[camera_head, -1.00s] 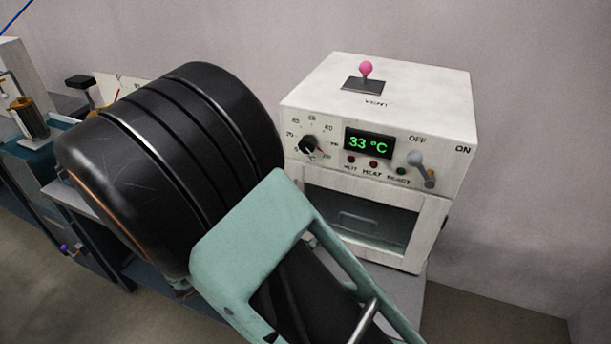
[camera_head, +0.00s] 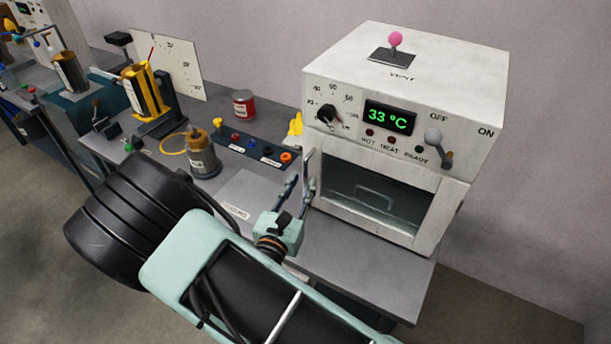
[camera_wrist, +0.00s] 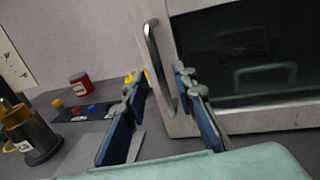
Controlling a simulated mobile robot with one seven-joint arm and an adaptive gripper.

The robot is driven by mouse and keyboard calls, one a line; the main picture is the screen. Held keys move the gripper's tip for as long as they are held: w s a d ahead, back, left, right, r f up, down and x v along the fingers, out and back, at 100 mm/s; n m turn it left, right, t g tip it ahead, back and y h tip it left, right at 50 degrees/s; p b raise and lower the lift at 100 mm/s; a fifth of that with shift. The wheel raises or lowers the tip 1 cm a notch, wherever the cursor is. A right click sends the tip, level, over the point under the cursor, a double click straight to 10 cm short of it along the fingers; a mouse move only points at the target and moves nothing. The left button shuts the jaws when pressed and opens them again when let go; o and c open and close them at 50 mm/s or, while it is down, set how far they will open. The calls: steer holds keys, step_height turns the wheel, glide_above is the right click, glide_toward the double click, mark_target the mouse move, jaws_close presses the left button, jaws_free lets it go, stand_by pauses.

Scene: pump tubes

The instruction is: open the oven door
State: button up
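The white oven (camera_head: 405,75) stands on the grey bench at the right, its display reading 33 °C. Its door (camera_head: 375,227), a white frame around a dark window, looks closed. In the wrist view the door (camera_wrist: 172,60) has an upright metal handle (camera_wrist: 152,48) near its left edge. My gripper (camera_head: 299,188) is open in front of the door's left side. In the wrist view my gripper (camera_wrist: 160,82) has its two fingers apart, with the handle appearing between them. I cannot tell whether either finger touches it.
A pink-knobbed vent lever (camera_head: 396,42) tops the oven. A grey switch lever (camera_head: 438,142) is on its front. Left of the oven are a button panel (camera_head: 252,149), a red can (camera_head: 244,104) and a metal cylinder (camera_head: 203,160). Bare bench (camera_head: 355,268) lies before the oven.

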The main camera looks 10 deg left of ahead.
mark_target(304, 179)
steer(key=shift+w+d, duration=0.2)
steer(key=shift+w, duration=1.3)
steer(key=shift+c, duration=0.2)
jaws_close()
